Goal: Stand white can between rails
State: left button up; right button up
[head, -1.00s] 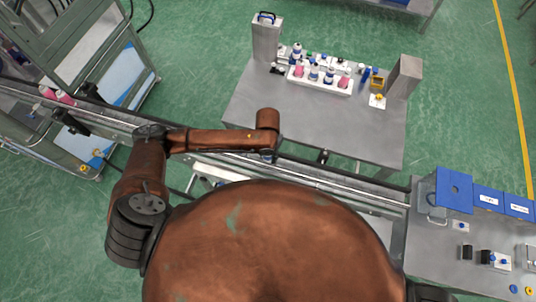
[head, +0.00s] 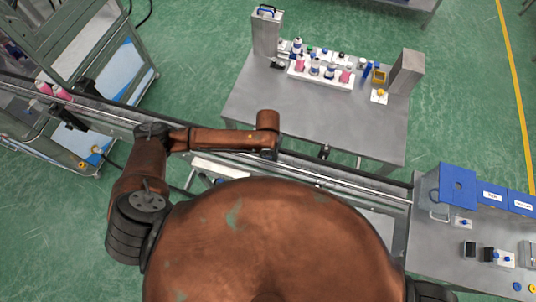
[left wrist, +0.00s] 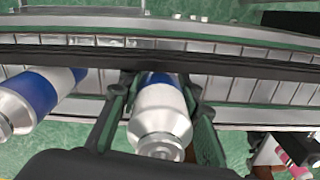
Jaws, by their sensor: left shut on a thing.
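My left gripper (left wrist: 158,85) is shut on a white can (left wrist: 160,118) with a blue band, one finger on each side of it. In the left wrist view the can lies against the conveyor rails (left wrist: 230,68); I cannot tell whether it touches the belt. In the head view my left gripper (head: 269,154) hangs at the conveyor (head: 345,188), and the can is hidden there. A second white and blue can (left wrist: 38,98) is at the left in the left wrist view, apart from the gripper. My right gripper is out of view.
A grey table (head: 270,105) beyond the conveyor holds a white rack (head: 320,78) with several bottles. A side table (head: 430,240) at the right carries blue bins (head: 456,187) and small parts.

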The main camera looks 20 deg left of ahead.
pick_arm(q)
jog(key=shift+f, duration=0.2)
dwell(0.5)
jog(key=shift+f, duration=0.3)
dwell(0.5)
jog(key=o, duration=1.2)
jog(key=shift+r, duration=0.1)
notch_tip(320, 180, up, 12)
jog(key=shift+f, duration=0.1)
